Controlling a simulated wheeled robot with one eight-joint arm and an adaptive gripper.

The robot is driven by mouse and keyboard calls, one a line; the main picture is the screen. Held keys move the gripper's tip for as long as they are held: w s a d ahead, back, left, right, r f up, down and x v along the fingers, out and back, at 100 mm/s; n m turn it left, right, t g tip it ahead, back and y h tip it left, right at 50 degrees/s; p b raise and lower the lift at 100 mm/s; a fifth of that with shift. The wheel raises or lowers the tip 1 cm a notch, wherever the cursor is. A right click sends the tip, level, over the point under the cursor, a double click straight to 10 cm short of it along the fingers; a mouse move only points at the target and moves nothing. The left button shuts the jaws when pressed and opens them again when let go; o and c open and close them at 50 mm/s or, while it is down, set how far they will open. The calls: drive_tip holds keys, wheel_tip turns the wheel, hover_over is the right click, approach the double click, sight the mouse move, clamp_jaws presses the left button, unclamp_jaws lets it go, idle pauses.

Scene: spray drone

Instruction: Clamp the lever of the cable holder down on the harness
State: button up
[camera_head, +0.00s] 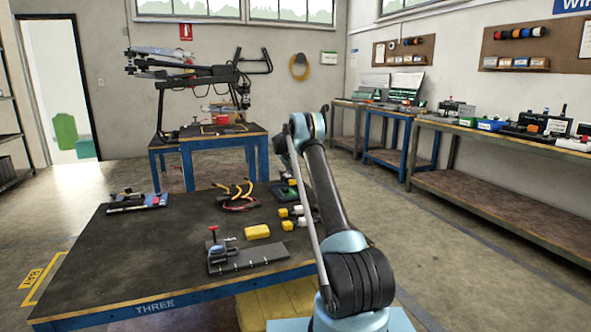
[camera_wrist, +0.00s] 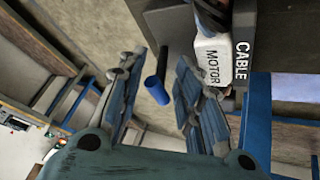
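In the wrist view my gripper (camera_wrist: 160,64) is open, its two fingers apart with nothing held between them. A short blue cylindrical grip (camera_wrist: 156,90) on a dark rod shows in the gap between the fingers; it may be the holder's lever. To its right, a dark block marked CABLE (camera_wrist: 242,55) stands beside a white block marked MOTOR (camera_wrist: 215,60). In the head view, a bundle of yellow, red and dark cables (camera_head: 238,196), possibly the harness, lies on the table marked THREE (camera_head: 120,265). My gripper does not show clearly there.
A drone (camera_head: 195,75) stands over the far table. Workbenches line the right wall.

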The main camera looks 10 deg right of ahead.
drive_tip(key=y, duration=0.1)
drive_tip(key=d+y, duration=0.1)
drive_tip(key=y, duration=0.1)
drive_tip(key=shift+w+d+m+g, duration=0.25)
drive_tip(key=shift+d+m+g, duration=0.05)
drive_tip(key=shift+g, duration=0.1)
drive_tip(key=v, duration=1.8)
drive_tip(key=s+r, duration=0.4)
drive_tip(key=s, duration=0.3)
drive_tip(key=s+d+r, duration=0.1)
drive_tip(key=s+r, duration=0.3)
drive_tip(key=s, duration=0.3)
drive_tip(key=shift+s+n+g, duration=0.3)
drive_tip(key=shift+n, duration=0.1)
drive_tip(key=shift+c, duration=0.4)
